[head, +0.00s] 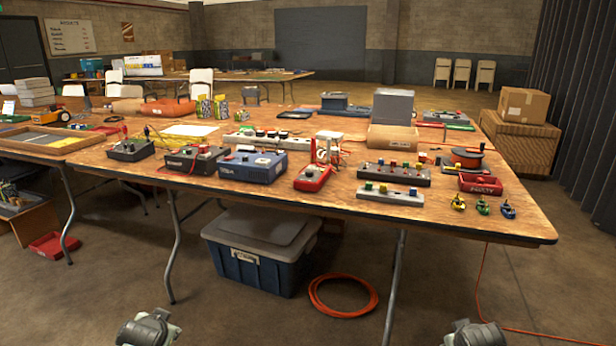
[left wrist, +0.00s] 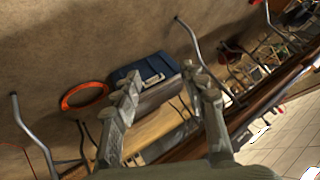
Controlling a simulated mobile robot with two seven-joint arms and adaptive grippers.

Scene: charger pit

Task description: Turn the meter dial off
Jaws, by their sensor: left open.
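The meter is a red hand-held unit (head: 312,179) lying on the front part of the wooden table (head: 480,222), right of a blue box-shaped device (head: 252,167). Its dial is too small in the head view for its setting to be read. My left gripper (left wrist: 158,74) shows in the left wrist view with its two fingers spread and nothing between them. It is away from the meter, and its camera sees the floor and the table's edge. The meter cannot be made out there.
Grey and black control boxes (head: 195,160) stand left of the blue device. Button strips (head: 389,194) and a red tray (head: 479,184) lie to the right. A lidded blue bin (head: 255,265) and an orange cable coil (head: 343,296) are under the table. Floor in front is clear.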

